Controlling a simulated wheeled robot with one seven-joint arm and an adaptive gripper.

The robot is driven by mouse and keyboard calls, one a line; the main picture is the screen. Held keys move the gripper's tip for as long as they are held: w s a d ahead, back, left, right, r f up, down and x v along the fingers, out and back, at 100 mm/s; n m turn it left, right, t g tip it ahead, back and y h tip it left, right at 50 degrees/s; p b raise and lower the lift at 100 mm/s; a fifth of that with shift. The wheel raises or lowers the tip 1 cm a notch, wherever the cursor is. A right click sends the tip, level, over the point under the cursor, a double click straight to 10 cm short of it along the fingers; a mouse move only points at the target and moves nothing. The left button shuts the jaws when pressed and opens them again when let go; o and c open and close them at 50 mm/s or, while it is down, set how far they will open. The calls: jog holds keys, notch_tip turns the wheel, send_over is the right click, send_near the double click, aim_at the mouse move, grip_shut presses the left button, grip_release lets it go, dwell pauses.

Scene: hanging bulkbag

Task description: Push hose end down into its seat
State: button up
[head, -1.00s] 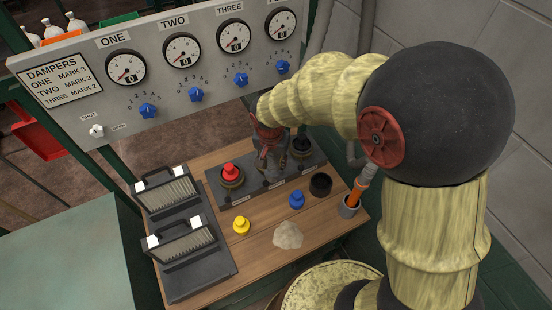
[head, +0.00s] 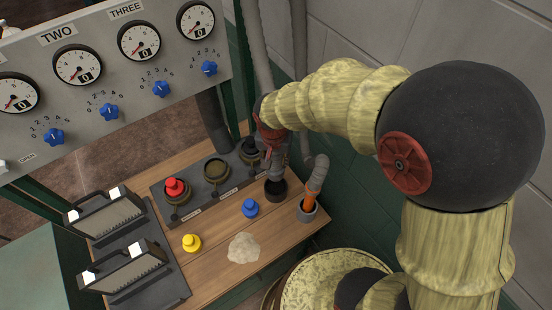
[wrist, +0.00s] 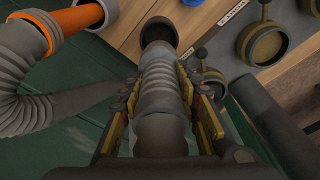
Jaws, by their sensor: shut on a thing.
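My gripper (head: 272,138) is shut on a grey ribbed hose (wrist: 163,92), its jaws on both sides of it in the wrist view. The hose end (head: 278,166) points down at a black round cup (head: 275,193) on the wooden bench. In the wrist view the hose end overlaps the near side of the cup (wrist: 162,28), whose dark inside still shows beyond it. I cannot tell whether the end is at the rim or slightly inside.
A grey strip (head: 158,205) carries a red plug (head: 175,187), an open brass collar (head: 216,170) and a dark fitting (head: 249,150). An orange-ended hose (head: 315,183) stands in a grey cup at right. A blue plug (head: 250,208), yellow plug (head: 191,242) and pale heap (head: 243,248) lie nearby.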

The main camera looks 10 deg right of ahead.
aim_at(276, 173)
jog(key=shift+d+f+b, duration=0.1)
jog(key=shift+f+b, duration=0.3)
jog(key=shift+f, duration=0.35)
jog(key=shift+f+b, duration=2.15)
jog(key=shift+f, duration=1.05)
jog(key=shift+f+b, duration=1.65)
jog(key=shift+f, duration=0.6)
jog(key=o, duration=1.3)
jog(key=r, duration=0.4)
jog(key=s+r, duration=0.1)
jog(key=r, duration=0.7)
jog(key=shift+s+a, duration=0.3)
jog(key=shift+a, duration=0.1)
jog(key=s+d+r+n+t, duration=0.1)
jog(key=s+d+r, duration=0.2)
jog(key=s+r, duration=0.1)
jog(key=s+d+r+n+t, duration=0.1)
jog(key=s+d+r+n, duration=0.1)
jog(key=s+r, duration=0.3)
jog(key=s+d+r+n+t, duration=0.1)
jog(key=s+d+r+t, duration=0.1)
jog(key=s+d+r, duration=0.3)
jog(key=shift+s+r+y, duration=0.2)
jog(key=shift+s+y, duration=0.1)
jog(key=shift+s, duration=0.15)
